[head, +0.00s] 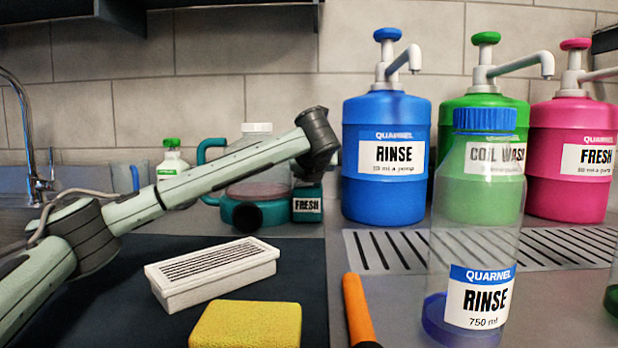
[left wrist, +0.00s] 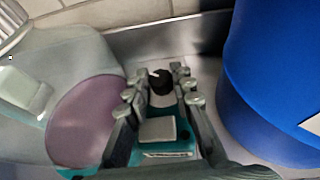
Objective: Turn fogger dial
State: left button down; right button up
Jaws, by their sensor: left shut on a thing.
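The fogger (head: 258,190) stands at the back, with a teal base and handle, a clear tank holding pinkish liquid, a black nozzle and a teal box labelled FRESH. Its tank also shows in the left wrist view (left wrist: 85,120). The fogger's dial (left wrist: 161,83) is a small black knob with a white pointer mark, seen between my fingers in the left wrist view. My left gripper (left wrist: 158,78) is shut on the dial, a finger on either side. In the head view my left wrist hides most of the gripper and the dial. My right gripper is not in view.
Blue (head: 385,190), green (head: 488,110) and pink (head: 572,115) pump jugs stand at the back right. The blue one is close beside my left gripper. A clear RINSE bottle (head: 475,240), white vent block (head: 212,272), yellow sponge (head: 246,326) and orange handle (head: 357,308) are in front.

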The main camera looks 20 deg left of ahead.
pick_arm(q)
jog(key=c, duration=1.6)
grip_release()
jog(key=v, duration=1.2)
